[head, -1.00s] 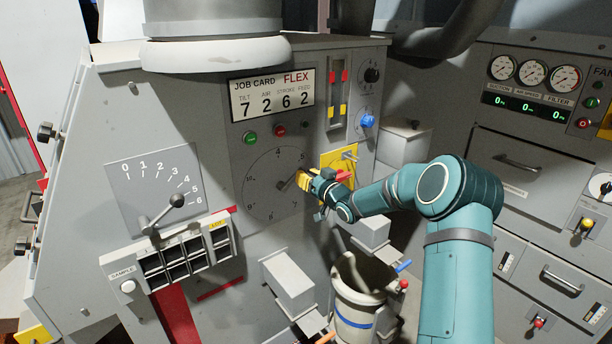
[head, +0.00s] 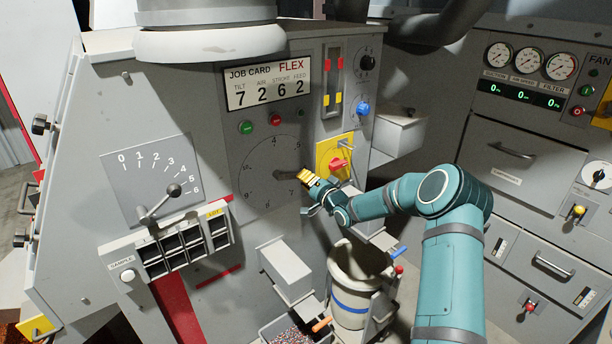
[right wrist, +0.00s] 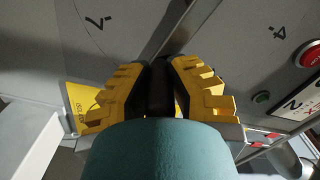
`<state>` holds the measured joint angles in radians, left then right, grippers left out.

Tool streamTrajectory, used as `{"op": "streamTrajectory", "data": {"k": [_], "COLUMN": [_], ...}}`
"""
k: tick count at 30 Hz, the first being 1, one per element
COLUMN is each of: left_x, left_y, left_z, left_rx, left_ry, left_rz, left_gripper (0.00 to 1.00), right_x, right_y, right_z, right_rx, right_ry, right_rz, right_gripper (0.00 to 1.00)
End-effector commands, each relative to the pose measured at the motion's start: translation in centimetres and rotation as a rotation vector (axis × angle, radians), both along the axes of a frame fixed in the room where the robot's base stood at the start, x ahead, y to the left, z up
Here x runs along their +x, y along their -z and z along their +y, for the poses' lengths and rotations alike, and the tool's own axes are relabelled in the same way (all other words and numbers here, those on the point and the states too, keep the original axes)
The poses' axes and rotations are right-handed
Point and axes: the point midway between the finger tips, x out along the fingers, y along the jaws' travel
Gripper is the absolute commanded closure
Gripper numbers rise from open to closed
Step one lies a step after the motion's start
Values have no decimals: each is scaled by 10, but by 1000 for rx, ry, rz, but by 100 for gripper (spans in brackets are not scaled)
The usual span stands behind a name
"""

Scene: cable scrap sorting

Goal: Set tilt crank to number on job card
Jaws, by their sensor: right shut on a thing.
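The job card (head: 269,86) in the head view reads FLEX, with tilt 7, air 2, stroke 6 and feed 2. Below it is the round tilt dial (head: 258,187) with numbers printed around its ring. The tilt crank (head: 288,175) points right from the hub, slightly downward, a little above the 7. My right gripper (head: 309,181) is shut on the crank's handle and hides the nearby numbers. In the right wrist view, the black handle (right wrist: 160,90) sits between the yellow fingers, and the 7 shows at upper left. My left gripper is not in view.
A yellow plate with a red switch (head: 338,164) is close to the right of my gripper. A blue knob (head: 362,108) is above it. A bucket (head: 352,300) and a grey box (head: 287,268) stand below. A lever scale (head: 152,175) is at left.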

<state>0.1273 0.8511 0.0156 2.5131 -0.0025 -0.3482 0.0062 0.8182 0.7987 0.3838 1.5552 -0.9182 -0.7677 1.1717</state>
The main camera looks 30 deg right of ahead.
Motion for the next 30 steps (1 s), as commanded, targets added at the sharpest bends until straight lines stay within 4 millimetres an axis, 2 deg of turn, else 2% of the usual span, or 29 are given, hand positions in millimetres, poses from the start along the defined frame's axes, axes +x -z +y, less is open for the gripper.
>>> {"op": "streamTrajectory", "data": {"k": [4,15,21,30], "left_x": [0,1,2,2], "left_y": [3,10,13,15], "left_z": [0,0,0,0], "left_rx": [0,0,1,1], "left_ry": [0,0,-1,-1], "left_rz": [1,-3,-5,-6], "left_gripper": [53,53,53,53], "right_x": [-2,-3,-4,-4], "right_y": [13,34,41,45], "right_z": [1,15,22,29], "right_rx": [140,468,598,702], "right_ry": [5,4,3,2], "right_rz": [16,45,55,65], "right_gripper": [100,100,100,100]}}
